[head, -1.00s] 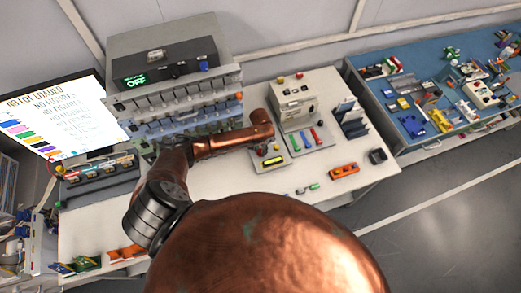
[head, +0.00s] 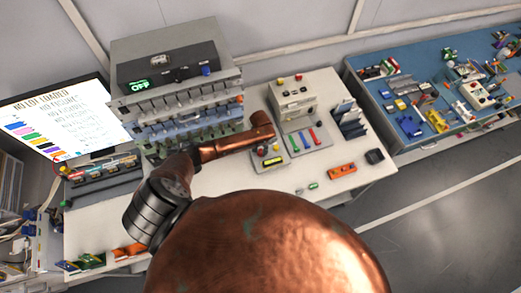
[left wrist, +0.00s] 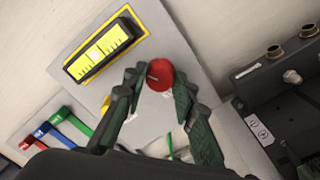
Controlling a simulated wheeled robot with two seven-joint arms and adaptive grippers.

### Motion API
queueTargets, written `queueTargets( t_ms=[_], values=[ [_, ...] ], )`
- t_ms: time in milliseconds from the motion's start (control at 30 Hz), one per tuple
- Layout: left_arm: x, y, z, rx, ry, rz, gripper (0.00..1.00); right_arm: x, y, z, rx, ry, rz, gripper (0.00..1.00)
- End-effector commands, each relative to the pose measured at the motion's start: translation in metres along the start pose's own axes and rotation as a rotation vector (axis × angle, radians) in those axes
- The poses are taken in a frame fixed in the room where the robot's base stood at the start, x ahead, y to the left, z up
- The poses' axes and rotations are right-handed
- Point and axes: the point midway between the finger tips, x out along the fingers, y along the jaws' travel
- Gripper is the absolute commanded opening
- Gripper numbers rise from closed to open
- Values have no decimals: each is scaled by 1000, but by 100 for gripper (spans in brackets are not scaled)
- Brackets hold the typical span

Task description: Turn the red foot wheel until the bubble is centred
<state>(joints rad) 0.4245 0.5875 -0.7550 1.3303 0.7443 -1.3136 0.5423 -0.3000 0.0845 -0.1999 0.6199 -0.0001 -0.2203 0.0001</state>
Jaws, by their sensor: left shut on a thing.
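The red foot wheel (left wrist: 160,74) is a small round knob at the edge of a grey plate, beside the yellow level vial (left wrist: 104,48). My left gripper (left wrist: 158,79) is shut on the wheel, with a dark green finger on either side of it. A paler patch shows in the vial, but I cannot tell exactly where the bubble sits. In the head view the level vial (head: 268,161) lies just below my copper forearm, which hides most of my left gripper. My right gripper is not in view.
Red, green and blue strips (head: 305,139) lie on a plate right of the level. A grey rack (head: 180,100) with a black unit reading OFF stands at the back left. A dark labelled device (left wrist: 275,95) is close to the right finger. An orange block (head: 342,170) sits nearer the front.

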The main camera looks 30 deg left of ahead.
Motion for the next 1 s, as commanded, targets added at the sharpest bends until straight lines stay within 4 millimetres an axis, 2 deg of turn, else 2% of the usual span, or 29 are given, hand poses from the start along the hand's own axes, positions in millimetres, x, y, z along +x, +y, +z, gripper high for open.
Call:
queueTargets(
  t_ms=[300,633,767,1000],
  values=[
    [0,0,0,2,1,0,43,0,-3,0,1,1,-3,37],
    [-5,0,0,2,1,0,43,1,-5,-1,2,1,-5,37],
    [-22,0,-1,4,3,0,43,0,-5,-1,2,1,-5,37],
    [-72,0,-1,4,3,0,43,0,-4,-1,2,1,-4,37]
  ],
)
